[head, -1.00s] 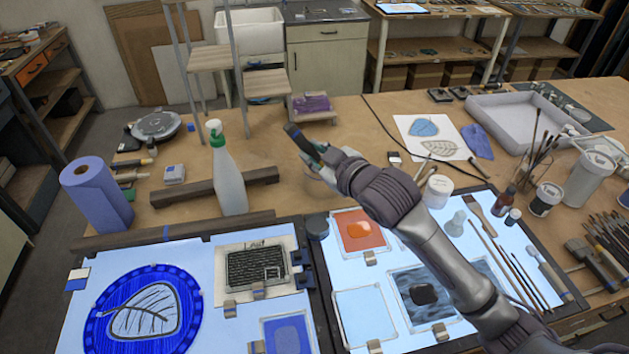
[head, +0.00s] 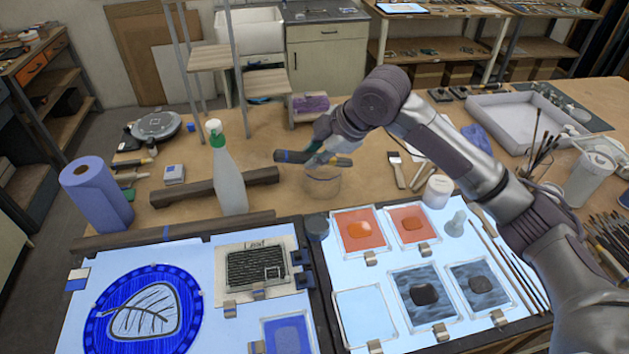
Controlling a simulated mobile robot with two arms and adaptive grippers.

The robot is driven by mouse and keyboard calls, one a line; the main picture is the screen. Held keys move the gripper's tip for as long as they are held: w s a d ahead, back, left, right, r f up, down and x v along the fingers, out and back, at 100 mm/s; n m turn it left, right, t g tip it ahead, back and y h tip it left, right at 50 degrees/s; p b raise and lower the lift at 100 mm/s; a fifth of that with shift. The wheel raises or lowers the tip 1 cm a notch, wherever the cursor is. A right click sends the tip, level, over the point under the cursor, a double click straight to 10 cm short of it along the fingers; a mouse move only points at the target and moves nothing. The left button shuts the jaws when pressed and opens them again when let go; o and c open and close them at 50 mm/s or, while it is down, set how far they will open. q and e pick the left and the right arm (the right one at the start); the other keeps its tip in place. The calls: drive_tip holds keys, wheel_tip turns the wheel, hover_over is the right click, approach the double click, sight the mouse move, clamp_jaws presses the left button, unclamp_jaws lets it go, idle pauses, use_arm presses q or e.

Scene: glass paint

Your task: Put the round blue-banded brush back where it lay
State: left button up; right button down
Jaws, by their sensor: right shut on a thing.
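The brush (head: 290,156) is held roughly level above the bench behind the light table. It has a dark body with a blue band near its left end, and its other end sticks out to the right. My right gripper (head: 314,158) is shut on the middle of the brush, which its fingers partly hide. A clear glass jar (head: 322,187) stands just below the brush in the picture; I cannot tell the height between them. My left gripper is not in view.
Flat brushes (head: 397,169) and a white jar (head: 437,191) are to the right. The light table (head: 365,275) holds several coloured glass tiles. Bench space behind the jar is fairly clear.

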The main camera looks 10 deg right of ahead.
drive_tip(key=n+g+h, duration=0.1)
drive_tip(key=n+g, duration=0.1)
drive_tip(key=shift+r+g+h, duration=0.2)
drive_tip(key=shift+g+h, duration=0.1)
drive_tip(key=shift+h, duration=0.1)
drive_tip(key=n+g+h, duration=0.2)
drive_tip(key=n, duration=0.1)
drive_tip(key=shift+a+f+g+h, duration=0.1)
drive_tip(key=shift+f+g+h, duration=0.1)
drive_tip(key=shift+g+h, duration=0.15)
drive_tip(key=shift+n, duration=0.3)
drive_tip(key=shift+d, duration=0.2)
